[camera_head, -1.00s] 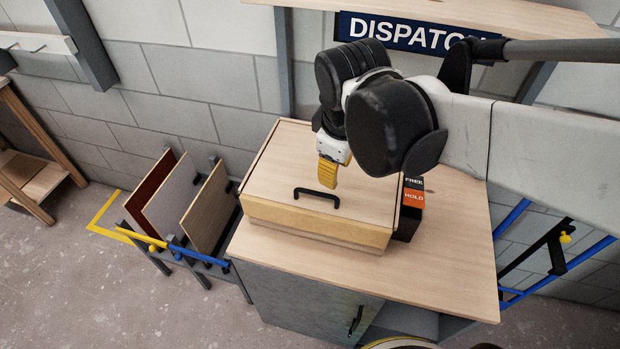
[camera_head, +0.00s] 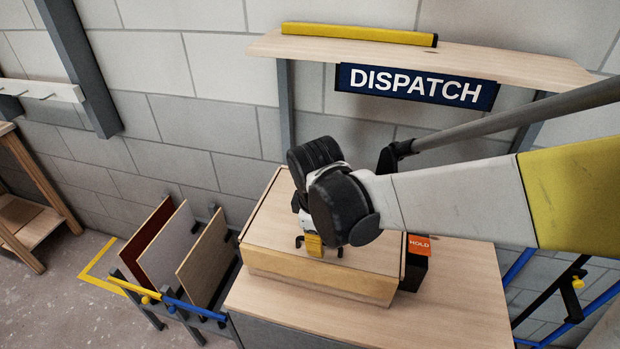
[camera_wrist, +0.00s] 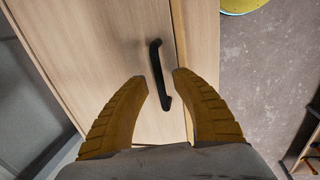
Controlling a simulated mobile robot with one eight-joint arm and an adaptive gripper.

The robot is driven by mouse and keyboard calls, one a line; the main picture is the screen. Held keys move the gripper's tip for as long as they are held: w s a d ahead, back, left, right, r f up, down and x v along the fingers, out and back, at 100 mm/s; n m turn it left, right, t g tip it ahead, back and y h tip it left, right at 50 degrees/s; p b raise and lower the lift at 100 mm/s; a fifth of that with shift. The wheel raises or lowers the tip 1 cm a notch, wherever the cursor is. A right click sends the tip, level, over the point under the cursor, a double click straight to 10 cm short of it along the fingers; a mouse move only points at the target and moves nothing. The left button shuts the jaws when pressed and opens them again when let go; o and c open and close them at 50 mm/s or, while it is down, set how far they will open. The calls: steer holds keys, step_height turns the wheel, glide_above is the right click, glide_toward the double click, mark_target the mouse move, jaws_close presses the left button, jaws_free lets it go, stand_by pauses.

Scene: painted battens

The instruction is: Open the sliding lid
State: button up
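The wooden box with the sliding lid (camera_head: 270,225) stands on the light wood top of a cabinet. The lid's black bar handle shows in the wrist view (camera_wrist: 158,75) and partly in the head view (camera_head: 299,241), where my gripper covers most of it. My gripper (camera_head: 314,250) is over the lid's front part, at the handle. In the wrist view its two yellow fingers (camera_wrist: 160,92) are spread apart, with the handle's near end between their tips. I cannot tell whether a finger touches it. The lid lies on the box.
A black block with an orange HOLD label (camera_head: 419,245) stands right of the box. Upright panels (camera_head: 205,255) stand in a rack at left. A shelf (camera_head: 500,68) with a DISPATCH sign (camera_head: 415,86) hangs above. The cabinet top (camera_head: 460,300) is clear at front right.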

jaws_close()
steer(key=shift+s+f, duration=0.1)
steer(key=shift+s, duration=0.05)
stand_by(0.4)
